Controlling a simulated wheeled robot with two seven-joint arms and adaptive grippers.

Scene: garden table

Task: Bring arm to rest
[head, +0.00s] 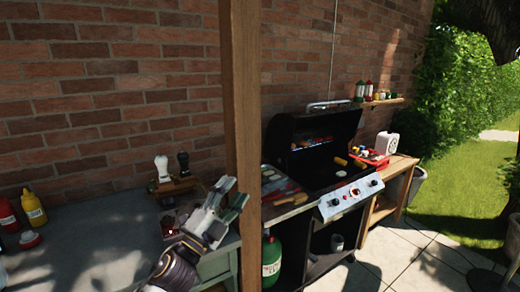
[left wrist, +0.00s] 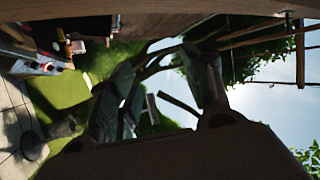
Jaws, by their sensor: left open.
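My left arm comes in from the bottom of the head view, with the left gripper (head: 233,199) raised over the right end of the grey table (head: 75,255), close to the wooden post. The gripper is open, and I see nothing between its fingers. In the left wrist view the open fingers (left wrist: 155,95) show against grass and bright sky, with nothing held. My right gripper is in neither view.
A wooden post (head: 242,120) stands right beside the left gripper. Beyond it are an open grill (head: 315,150), a green gas bottle (head: 271,258) and a wooden side table (head: 399,165). Red (head: 8,215) and yellow (head: 34,208) bottles stand at the left. The paving at lower right is mostly clear.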

